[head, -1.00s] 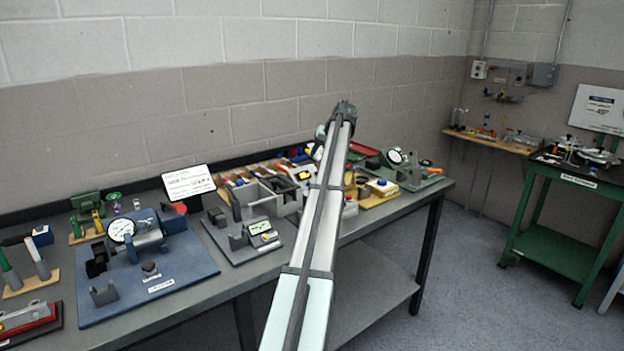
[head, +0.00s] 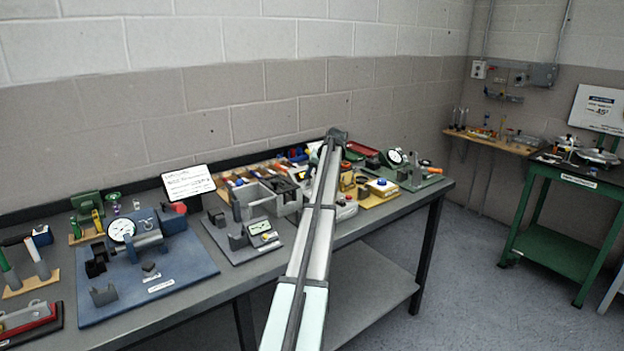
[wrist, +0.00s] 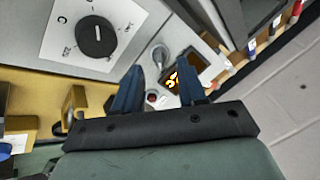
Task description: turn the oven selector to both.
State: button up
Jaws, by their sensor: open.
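The selector, a round black knob (wrist: 96,37) with a light pointer mark, sits on a white plate (wrist: 62,48) in the wrist view. Letters stand around it but are too blurred to read surely. My gripper (wrist: 158,70) has two dark blue fingers spread apart with nothing held between them. The knob is up and left of the fingertips, apart from them. In the head view my arm reaches over the bench and its far end (head: 335,136) is too small to show the fingers. I cannot make out the selector in that view.
In the wrist view, a grey rounded post (wrist: 158,55), a red button (wrist: 152,98) and a display with orange digits (wrist: 182,72) lie near the fingers. The bench (head: 215,285) is crowded with fixtures, including a blue gauge plate (head: 190,268).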

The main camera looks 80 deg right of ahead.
jog(key=shift+x, duration=0.95)
jog(key=shift+c, duration=0.3)
grip_shut()
